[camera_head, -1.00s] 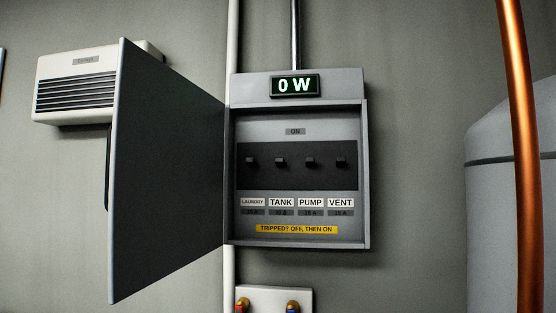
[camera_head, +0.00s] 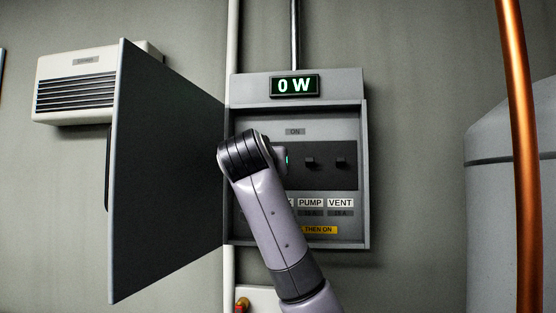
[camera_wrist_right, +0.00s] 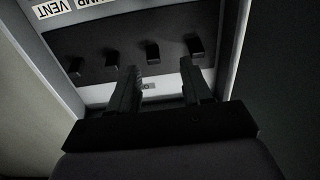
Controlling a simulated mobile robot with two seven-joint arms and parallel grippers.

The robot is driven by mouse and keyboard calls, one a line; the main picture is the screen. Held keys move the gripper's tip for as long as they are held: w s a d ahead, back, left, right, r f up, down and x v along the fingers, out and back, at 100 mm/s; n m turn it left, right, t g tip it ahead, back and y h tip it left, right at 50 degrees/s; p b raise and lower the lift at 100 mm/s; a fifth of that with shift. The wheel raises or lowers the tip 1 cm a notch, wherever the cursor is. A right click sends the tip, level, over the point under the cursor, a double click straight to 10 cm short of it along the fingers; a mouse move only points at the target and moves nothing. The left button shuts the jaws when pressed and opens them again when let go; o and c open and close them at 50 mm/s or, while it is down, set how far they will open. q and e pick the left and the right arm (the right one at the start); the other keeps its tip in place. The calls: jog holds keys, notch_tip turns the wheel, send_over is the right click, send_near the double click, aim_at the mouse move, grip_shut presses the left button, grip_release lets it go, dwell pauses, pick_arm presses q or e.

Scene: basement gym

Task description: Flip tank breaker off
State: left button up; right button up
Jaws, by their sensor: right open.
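The breaker panel (camera_head: 365,180) is open on the wall, its door swung left. In the head view my right arm covers the laundry and tank levers; the pump lever (camera_head: 310,162) and vent lever (camera_head: 341,160) show. My right gripper (camera_wrist_right: 158,66) is open in the wrist view, where the panel appears upside down. The tank lever (camera_wrist_right: 152,49) shows between and beyond the two fingertips, with no clear contact. The laundry lever (camera_wrist_right: 193,43) is by the right fingertip, and the pump lever (camera_wrist_right: 112,57) is left of the left one. My left gripper is not in view.
The panel door (camera_head: 165,170) stands out on the left. A copper pipe (camera_head: 522,150) and a grey tank (camera_head: 500,220) stand at the right. A white heater unit (camera_head: 75,85) hangs at the left.

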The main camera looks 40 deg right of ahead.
jog(key=w+d+r+p, duration=0.2)
jog(key=w+d, duration=0.1)
jog(key=d, duration=0.3)
jog(key=shift+w+m+p, duration=0.3)
jog(key=shift+p, duration=0.1)
jog(key=shift+d, duration=0.1)
grip_shut()
